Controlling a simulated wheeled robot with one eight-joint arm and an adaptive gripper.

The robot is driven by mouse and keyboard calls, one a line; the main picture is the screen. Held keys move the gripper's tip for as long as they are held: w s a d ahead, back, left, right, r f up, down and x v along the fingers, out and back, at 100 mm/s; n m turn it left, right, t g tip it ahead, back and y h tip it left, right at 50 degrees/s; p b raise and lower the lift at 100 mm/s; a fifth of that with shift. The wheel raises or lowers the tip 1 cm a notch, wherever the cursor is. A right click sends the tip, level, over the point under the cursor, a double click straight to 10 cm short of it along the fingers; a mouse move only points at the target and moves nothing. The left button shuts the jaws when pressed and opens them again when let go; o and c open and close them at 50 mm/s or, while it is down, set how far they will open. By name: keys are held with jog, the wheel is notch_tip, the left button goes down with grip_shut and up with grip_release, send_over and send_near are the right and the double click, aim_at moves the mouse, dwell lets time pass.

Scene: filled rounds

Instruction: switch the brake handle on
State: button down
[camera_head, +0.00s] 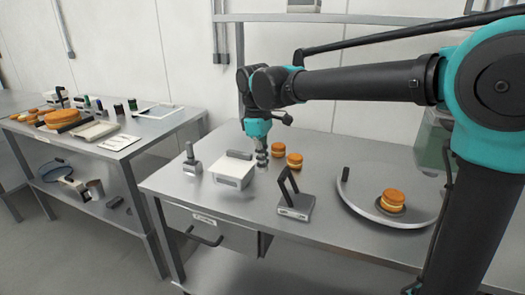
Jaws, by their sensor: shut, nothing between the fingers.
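A black angled lever (288,181) rises from a small grey base (295,206) near the front of the metal table; it looks most like the brake handle, though I cannot tell for certain. A grey block with an upright stub (191,157) stands at the table's left, and a white box (232,173) with a dark bar on its back edge lies between. My gripper (262,161) points down, shut and empty, behind and left of the black lever. It is just right of the white box and apart from the lever.
Two filled rounds (294,160) sit right of my gripper. A round metal plate (350,197) at right carries another filled round (390,200) and has a dark upright knob (345,174). A side table (165,126) with several items stands left. Bare tabletop lies in front of the white box.

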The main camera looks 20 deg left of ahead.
aim_at(282, 173)
jog(key=shift+s+d+f, duration=0.1)
jog(key=shift+d+f, duration=0.15)
jog(key=shift+d, duration=0.75)
jog(key=shift+s+d+f, duration=0.1)
jog(key=shift+d+f, duration=0.1)
jog(key=shift+d, duration=0.75)
jog(key=shift+d, duration=0.1)
jog(key=shift+d+r+y, duration=0.25)
jog(key=shift+d+y, duration=0.25)
jog(key=shift+d+r+y, duration=0.25)
jog(key=shift+d+y, duration=0.25)
jog(key=d+y, duration=0.7)
jog(key=d, duration=0.2)
jog(key=shift+s+d+t, duration=0.25)
jog(key=shift+s+t, duration=0.05)
jog(key=shift+s, duration=0.1)
jog(key=shift+d, duration=0.1)
